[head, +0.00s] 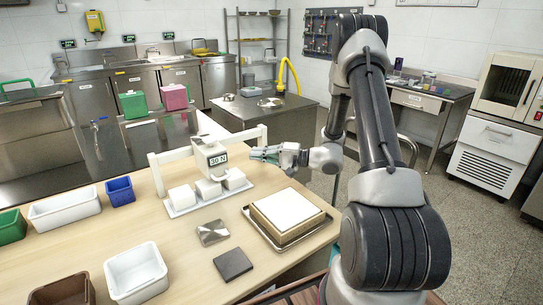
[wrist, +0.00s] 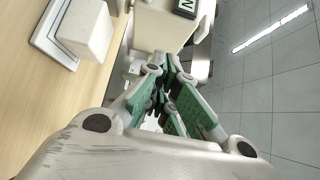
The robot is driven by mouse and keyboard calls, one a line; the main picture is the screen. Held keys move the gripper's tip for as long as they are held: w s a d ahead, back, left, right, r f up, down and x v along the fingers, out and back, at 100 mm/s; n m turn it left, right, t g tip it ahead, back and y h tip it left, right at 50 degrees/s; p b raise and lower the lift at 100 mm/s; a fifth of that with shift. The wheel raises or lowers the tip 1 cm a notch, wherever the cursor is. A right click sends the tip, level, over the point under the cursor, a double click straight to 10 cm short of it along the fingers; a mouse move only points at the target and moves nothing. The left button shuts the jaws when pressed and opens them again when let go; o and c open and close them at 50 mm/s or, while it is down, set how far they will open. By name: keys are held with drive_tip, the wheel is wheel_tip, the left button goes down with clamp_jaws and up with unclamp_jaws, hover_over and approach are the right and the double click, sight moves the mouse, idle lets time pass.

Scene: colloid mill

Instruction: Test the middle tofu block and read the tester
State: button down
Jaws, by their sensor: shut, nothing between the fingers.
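The tester (head: 209,152) is a white unit on a white crossbar frame, and its display (head: 218,160) reads "30 N". Three white tofu blocks stand in a row on a white tray (head: 181,212): left (head: 182,197), middle (head: 207,190) and right (head: 234,180). The tester is over the middle block; I cannot tell whether they touch. My gripper (head: 257,153) is shut and empty, just right of the tester. In the wrist view its green-padded fingers (wrist: 167,72) point toward the tester side, with one block (wrist: 85,28) and part of the display (wrist: 187,7) visible.
A metal tray with a large pale slab (head: 287,216) lies at the right of the table. A metal plate (head: 212,232) and a dark plate (head: 233,264) lie in front. White (head: 137,272), brown, green and blue bins stand at the left. The frame's right post (head: 262,134) is close to my gripper.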

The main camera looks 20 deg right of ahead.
drive_tip(key=a, duration=0.6)
drive_tip(key=shift+w+a, duration=0.2)
drive_tip(key=shift+w, duration=0.15)
